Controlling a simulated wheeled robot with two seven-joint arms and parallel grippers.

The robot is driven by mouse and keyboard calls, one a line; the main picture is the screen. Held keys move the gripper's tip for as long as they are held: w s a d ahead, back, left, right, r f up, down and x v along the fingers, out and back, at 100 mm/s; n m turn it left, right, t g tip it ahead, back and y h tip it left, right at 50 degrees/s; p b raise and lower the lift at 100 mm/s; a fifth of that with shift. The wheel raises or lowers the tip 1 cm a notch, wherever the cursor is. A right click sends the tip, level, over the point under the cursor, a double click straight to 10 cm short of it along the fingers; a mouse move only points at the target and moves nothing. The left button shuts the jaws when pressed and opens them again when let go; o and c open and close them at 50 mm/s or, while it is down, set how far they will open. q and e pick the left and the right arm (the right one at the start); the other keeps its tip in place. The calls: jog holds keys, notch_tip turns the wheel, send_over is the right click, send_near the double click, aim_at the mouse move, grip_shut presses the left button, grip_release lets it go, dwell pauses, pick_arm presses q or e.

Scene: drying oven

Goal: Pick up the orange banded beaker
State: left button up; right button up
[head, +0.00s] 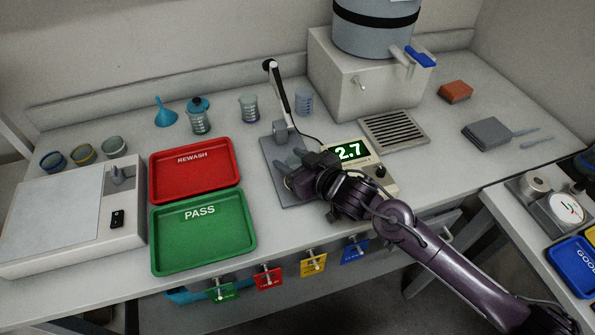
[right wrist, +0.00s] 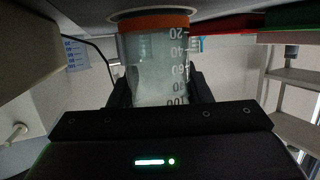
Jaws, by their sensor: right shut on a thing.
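Whether the beaker touches the pale surface, I cannot tell. In the head view the gripper is over the grey plate (head: 272,158) of the probe stand, and the beaker is not clearly visible there. My left gripper is out of view.
A meter (head: 384,184) reading 2.7 stands right of the gripper, and the probe arm (head: 279,88) rises behind. The red REWASH tray (head: 196,177) and green PASS tray (head: 203,240) lie left. Other beakers (head: 249,109) stand at the back. Free bench lies between trays and plate.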

jog(key=shift+c, duration=1)
jog(key=shift+r, duration=0.1)
